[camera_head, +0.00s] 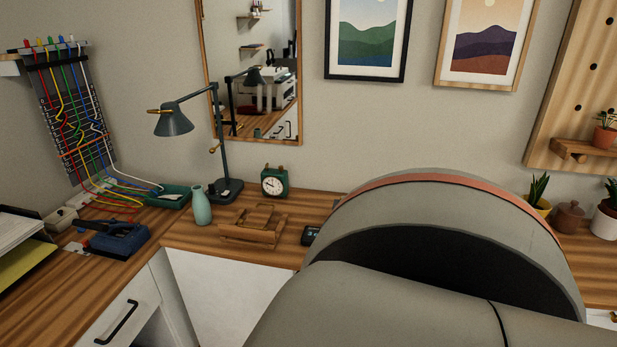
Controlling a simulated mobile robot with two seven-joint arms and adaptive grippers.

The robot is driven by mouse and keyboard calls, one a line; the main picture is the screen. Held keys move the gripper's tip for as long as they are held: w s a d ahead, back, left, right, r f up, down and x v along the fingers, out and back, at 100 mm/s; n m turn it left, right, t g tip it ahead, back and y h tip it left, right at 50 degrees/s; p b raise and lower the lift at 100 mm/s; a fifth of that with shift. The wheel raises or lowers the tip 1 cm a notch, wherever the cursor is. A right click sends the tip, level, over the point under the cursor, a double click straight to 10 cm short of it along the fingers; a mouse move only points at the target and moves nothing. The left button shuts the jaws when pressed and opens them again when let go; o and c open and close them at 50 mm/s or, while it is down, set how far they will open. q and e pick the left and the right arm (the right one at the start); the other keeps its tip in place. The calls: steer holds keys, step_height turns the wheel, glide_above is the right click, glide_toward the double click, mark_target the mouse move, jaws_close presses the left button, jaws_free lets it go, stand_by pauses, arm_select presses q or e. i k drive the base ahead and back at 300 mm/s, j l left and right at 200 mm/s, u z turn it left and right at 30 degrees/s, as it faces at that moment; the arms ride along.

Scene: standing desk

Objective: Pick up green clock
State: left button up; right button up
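The green clock (274,182) stands upright at the back of the wooden desk, near the wall. It has a square dark green body and a round white face turned toward me. It is in plain view. No gripper shows in the head view, so I cannot see where either one is relative to the clock. A large grey part of my own arm fills the lower right and hides much of the desk there.
A grey desk lamp (228,186) and a teal vase (201,206) stand left of the clock. A wooden holder (253,226) lies in front of it, with a small black device (310,235) to the right. A blue tool (119,240) lies at left. Potted plants (606,211) stand at far right.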

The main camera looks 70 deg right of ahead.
mark_target(273, 176)
steer(key=z, duration=1.95)
